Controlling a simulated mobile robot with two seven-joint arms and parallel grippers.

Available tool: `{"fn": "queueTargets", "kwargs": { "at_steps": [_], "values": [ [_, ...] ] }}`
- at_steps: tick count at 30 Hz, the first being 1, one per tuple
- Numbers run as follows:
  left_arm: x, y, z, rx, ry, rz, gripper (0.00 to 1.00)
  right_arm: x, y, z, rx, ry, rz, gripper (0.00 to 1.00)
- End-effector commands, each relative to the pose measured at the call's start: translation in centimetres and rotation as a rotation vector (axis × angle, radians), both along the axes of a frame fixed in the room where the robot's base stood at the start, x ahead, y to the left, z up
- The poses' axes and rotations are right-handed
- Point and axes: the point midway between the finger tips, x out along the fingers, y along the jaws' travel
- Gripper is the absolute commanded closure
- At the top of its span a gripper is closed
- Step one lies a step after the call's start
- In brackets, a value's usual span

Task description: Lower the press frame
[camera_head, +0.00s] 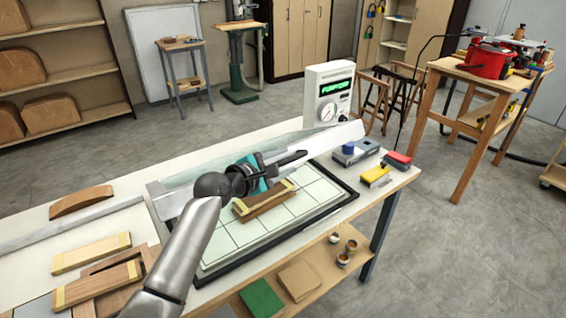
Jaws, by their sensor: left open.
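The press bed (215,245) is a pale gridded board with a dark rim on the bench. The press frame (340,135) seems to be the raised, translucent sheet with a pale edge along the back of the bed; its middle is partly hidden by my left arm. My left gripper (298,168) is open above the bed, in front of the frame; I cannot tell whether it touches the frame. A brown wooden form with pale strips (266,204) lies on the bed just below the gripper. My right gripper is out of view.
A white control box (328,92) with a gauge and green display stands behind the bed. A grey-blue block (356,151), a yellow block (377,176) and a red block (397,160) sit at the right end. Wooden pieces (92,252) cover the left of the bench.

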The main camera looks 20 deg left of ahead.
Motion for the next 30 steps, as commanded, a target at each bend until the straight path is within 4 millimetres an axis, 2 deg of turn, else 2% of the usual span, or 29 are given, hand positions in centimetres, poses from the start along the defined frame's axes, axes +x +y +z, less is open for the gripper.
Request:
{"fn": "queueTargets", "kwargs": {
  "at_steps": [3, 16, 30],
  "values": [
    [0.0, 0.0, 0.03, 0.0, 0.0, 0.0, 0.53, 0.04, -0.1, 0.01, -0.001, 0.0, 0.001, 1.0],
    [-0.03, 0.02, 0.03, 0.0, 0.0, 0.0, 1.0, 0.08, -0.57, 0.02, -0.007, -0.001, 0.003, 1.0],
    [-0.03, 0.04, 0.02, 0.0, 0.0, 0.0, 1.0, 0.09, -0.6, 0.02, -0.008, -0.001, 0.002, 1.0]
  ]
}}
